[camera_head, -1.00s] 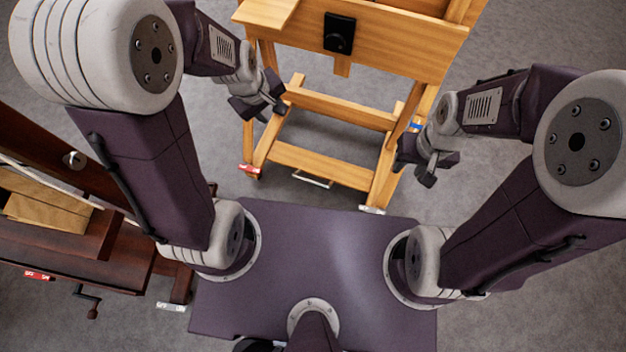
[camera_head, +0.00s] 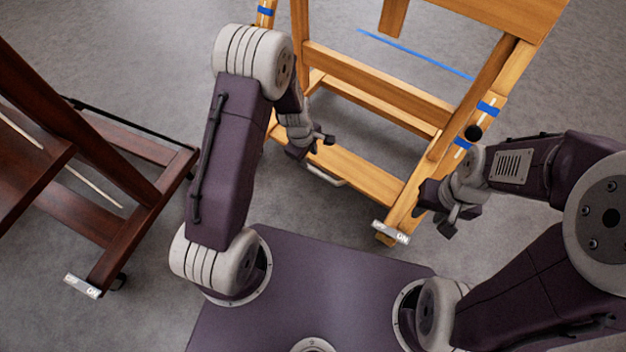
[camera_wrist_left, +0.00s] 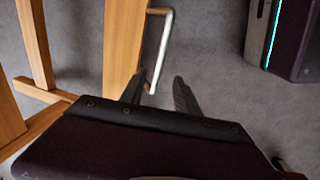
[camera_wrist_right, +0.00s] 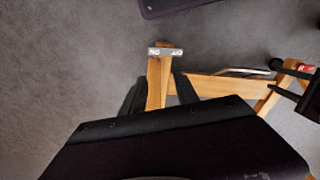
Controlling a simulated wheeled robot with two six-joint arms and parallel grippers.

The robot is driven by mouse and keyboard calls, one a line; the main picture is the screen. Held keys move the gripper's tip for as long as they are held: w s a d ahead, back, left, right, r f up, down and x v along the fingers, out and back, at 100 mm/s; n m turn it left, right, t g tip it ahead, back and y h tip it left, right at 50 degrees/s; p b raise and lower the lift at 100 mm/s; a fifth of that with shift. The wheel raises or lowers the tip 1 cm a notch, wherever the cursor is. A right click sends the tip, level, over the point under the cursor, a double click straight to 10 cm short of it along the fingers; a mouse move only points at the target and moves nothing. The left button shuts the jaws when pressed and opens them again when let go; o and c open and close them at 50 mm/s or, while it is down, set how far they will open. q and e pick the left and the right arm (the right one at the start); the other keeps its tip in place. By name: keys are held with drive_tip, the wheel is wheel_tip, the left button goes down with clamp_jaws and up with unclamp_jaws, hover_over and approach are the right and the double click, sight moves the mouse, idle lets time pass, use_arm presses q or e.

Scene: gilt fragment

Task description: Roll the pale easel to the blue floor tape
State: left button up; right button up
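The pale easel (camera_head: 375,83), of light wood, stands ahead of me, its top cut off by the head view. The blue floor tape (camera_head: 415,52) shows as a line on the floor beyond its lower rails. My left gripper (camera_head: 313,146) is by the front lower rail. In the left wrist view its fingers (camera_wrist_left: 158,88) are apart, near a metal bar handle (camera_wrist_left: 163,45). My right gripper (camera_head: 441,216) is beside the easel's right foot. In the right wrist view its fingers (camera_wrist_right: 160,88) are apart, with a wooden foot rail (camera_wrist_right: 157,82) appearing between them; contact is unclear.
A dark wooden easel (camera_head: 140,235) stands at the left, its base near my left arm. A grey tag (camera_head: 390,232) reading ON is on the pale easel's right foot; the right wrist view also shows a red tag (camera_wrist_right: 306,69). Floor is clear between the easels.

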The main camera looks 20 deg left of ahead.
sight(312, 168)
use_arm(q)
drive_tip(key=f+b, duration=0.2)
drive_tip(key=f, duration=0.1)
drive_tip(key=w+f+b, duration=0.1)
drive_tip(key=f+b, duration=0.1)
drive_tip(key=f, duration=0.1)
drive_tip(key=f+b, duration=0.3)
drive_tip(key=shift+w+d, duration=0.3)
drive_tip(key=shift+r, duration=0.1)
clamp_jaws()
idle(1.0)
